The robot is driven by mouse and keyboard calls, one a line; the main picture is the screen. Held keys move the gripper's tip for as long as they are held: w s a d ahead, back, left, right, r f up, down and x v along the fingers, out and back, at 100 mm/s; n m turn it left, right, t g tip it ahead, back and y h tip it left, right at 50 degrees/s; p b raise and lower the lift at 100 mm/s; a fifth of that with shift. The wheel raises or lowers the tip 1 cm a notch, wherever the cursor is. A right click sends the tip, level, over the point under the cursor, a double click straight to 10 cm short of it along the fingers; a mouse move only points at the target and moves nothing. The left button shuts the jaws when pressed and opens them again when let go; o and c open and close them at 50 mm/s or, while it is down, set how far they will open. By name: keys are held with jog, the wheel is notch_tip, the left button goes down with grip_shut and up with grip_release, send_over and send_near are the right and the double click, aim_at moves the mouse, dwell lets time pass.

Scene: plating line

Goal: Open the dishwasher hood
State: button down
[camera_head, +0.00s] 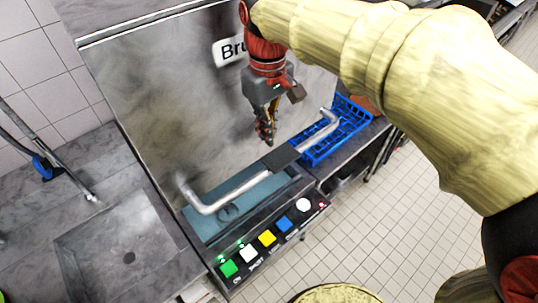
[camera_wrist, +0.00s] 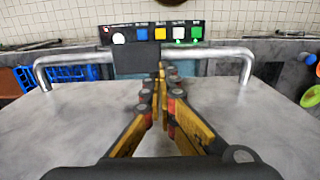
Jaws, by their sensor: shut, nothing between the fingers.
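The dishwasher hood (camera_head: 160,110) is a grey metal panel with a partly hidden label reading "Bru". Its handle (camera_head: 235,191) is a bent silver bar with a dark grip block in the middle, low down just above the button panel. The handle (camera_wrist: 215,54) also crosses the wrist view, with the dark block (camera_wrist: 138,61) left of centre. My gripper (camera_head: 267,140) is shut and empty, pointing down in front of the hood. Its fingertips (camera_wrist: 160,72) appear close to the dark block; I cannot tell whether they touch it.
A button panel (camera_head: 262,252) with coloured buttons lies below the handle. A blue rack (camera_head: 340,135) stands on the counter to the right. A sink counter (camera_head: 110,235) with a hose (camera_head: 45,150) is to the left. Tiled floor (camera_head: 390,230) is open at lower right.

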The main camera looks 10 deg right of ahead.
aim_at(268, 165)
notch_tip(268, 165, down, 10)
jog(key=shift+r+p, duration=0.2)
jog(key=shift+p, duration=0.5)
jog(key=shift+f, duration=0.1)
notch_tip(268, 165, down, 5)
jog(key=b, duration=0.3)
jog(key=shift+f, duration=0.2)
jog(key=shift+r, duration=0.2)
jog(key=shift+r, duration=0.1)
jog(key=shift+w+r, duration=0.1)
jog(key=shift+r, duration=0.25)
notch_tip(268, 165, up, 13)
jog(key=p, duration=0.1)
